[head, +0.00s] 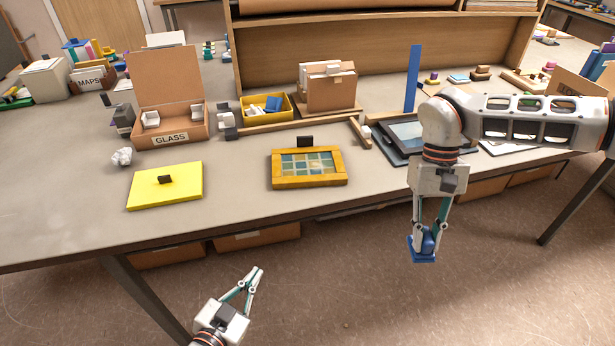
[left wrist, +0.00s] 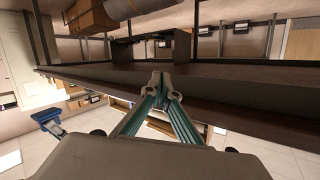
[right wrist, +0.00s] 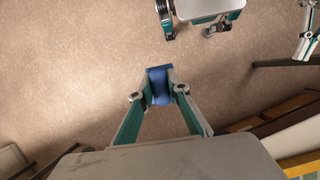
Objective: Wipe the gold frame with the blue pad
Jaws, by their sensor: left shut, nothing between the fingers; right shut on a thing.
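The gold frame (head: 309,180) lies flat on the desk near its front edge, around a panel of greenish and tan squares. A dark block (head: 305,141) stands at its back edge. The blue pad (head: 423,252) is held by my right gripper (head: 426,236), which is shut on it in front of the desk edge, to the right of the frame. The pad also shows between the fingers in the right wrist view (right wrist: 159,84). My left gripper (head: 257,270) is shut and empty, in front of and below the desk edge. Its fingertips meet in the left wrist view (left wrist: 161,78).
A yellow board (head: 165,185) with a dark handle lies left of the frame. Behind are a GLASS box (head: 170,122), a yellow tray (head: 266,106) and a cardboard box (head: 331,92). A dark tablet (head: 405,134) lies to the right. The desk between board and frame is clear.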

